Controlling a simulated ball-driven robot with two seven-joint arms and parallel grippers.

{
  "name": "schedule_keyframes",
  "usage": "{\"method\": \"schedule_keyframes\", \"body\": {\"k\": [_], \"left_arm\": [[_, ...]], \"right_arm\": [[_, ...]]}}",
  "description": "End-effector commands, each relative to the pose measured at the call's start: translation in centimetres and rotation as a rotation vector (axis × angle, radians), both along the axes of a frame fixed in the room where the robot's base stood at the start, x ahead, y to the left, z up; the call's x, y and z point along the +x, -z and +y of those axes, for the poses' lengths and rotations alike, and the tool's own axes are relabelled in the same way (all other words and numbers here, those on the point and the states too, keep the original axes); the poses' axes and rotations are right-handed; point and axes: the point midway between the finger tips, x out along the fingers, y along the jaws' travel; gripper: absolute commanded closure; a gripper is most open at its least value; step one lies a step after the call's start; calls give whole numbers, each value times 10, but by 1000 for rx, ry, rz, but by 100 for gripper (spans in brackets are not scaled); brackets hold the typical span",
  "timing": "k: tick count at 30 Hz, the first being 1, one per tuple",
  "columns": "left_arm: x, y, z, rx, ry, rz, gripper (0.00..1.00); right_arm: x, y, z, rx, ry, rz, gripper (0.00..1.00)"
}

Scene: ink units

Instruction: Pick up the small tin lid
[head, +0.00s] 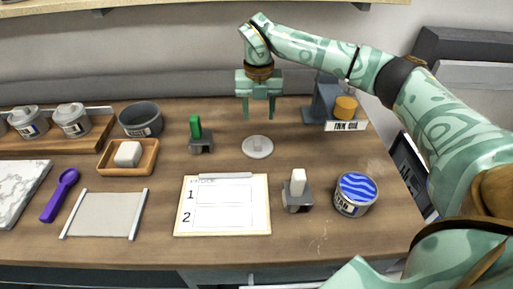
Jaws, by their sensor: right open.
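The small tin lid (257,148) is a light grey disc with a raised grip on top. It lies flat on the wooden table, in the middle of the head view. My right gripper (258,116) is above and slightly behind the lid in the picture, pointing down. Its two fingers are apart with nothing between them, and it does not touch the lid. My left gripper is out of view.
A green-handled tool (196,128) stands left of the lid. A numbered board (222,222), a white-handled tool (297,187) and a blue-topped tin (355,194) are nearer the front. A dark grey bowl (141,120) is at the left. The ink oil stand (325,101) is behind right.

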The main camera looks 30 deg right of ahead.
Motion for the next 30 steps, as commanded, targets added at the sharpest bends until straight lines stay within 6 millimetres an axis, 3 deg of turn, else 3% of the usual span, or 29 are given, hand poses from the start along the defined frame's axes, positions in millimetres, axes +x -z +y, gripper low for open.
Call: {"method": "schedule_keyframes", "body": {"k": [1, 4, 14, 21, 29, 30], "left_arm": [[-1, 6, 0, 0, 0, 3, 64], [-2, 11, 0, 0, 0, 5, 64], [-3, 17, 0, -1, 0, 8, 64], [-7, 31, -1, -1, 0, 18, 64], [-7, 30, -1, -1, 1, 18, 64], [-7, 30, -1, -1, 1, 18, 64]], "right_arm": [[0, 17, 0, 0, 0, 4, 53], [0, 37, 0, 0, -1, 4, 53], [0, 65, 1, 0, 0, 1, 53], [0, 105, 2, 0, 0, 4, 53], [1, 107, 2, -1, 0, -1, 53], [1, 107, 2, -1, 0, -1, 64]]}}
